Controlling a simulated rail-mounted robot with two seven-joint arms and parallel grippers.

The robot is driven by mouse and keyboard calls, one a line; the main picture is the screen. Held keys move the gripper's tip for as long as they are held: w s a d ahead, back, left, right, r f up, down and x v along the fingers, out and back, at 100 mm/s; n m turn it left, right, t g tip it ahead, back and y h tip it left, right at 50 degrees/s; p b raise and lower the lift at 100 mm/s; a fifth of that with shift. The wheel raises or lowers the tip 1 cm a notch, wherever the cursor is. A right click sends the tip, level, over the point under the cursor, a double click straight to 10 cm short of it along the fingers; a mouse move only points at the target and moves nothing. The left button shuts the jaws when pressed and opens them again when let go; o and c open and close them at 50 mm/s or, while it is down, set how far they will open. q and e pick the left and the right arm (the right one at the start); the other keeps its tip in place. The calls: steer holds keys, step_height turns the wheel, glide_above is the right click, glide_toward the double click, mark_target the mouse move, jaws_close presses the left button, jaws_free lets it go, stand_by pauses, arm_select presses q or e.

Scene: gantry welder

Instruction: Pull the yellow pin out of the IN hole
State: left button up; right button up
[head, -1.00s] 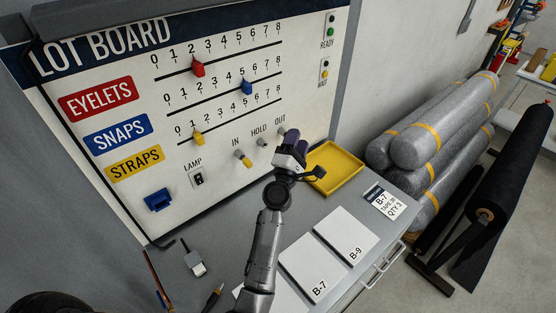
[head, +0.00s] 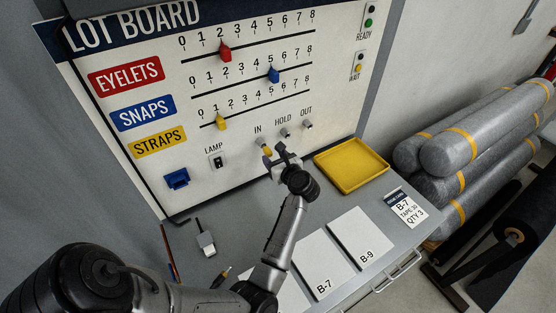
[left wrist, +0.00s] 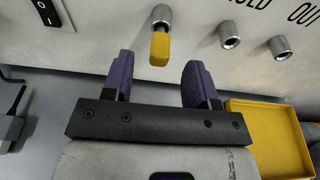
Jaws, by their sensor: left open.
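The yellow pin (head: 267,151) sits in the IN hole on the lot board (head: 135,118), its yellow end sticking out. The left wrist view shows the pin (left wrist: 160,48) in its grey metal socket (left wrist: 161,15). My left gripper (head: 276,156) is at the board just in front of the pin. In the left wrist view my left gripper (left wrist: 158,70) is open, its purple fingers apart on either side below the pin, with nothing between them. The HOLD socket (left wrist: 229,35) and OUT socket (left wrist: 282,46) look empty. My right gripper is not in view.
A yellow tray (head: 352,188) lies on the grey bench right of the gripper. Cards B-7 (head: 322,265) and B-9 (head: 358,236) lie in front. The lamp switch (head: 217,162) is left of the pin. Grey rolls (head: 470,140) are stacked at the right.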

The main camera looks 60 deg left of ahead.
mark_target(271, 155)
arm_select(q)
steer(key=shift+p+x, duration=0.6)
steer(key=shift+x, duration=2.15)
jaws_close()
steer(key=shift+d, duration=0.1)
steer(key=shift+d, duration=0.1)
steer(key=shift+d, duration=0.4)
steer(key=shift+d, duration=0.2)
steer(key=shift+d, duration=0.5)
steer(key=shift+d, duration=0.35)
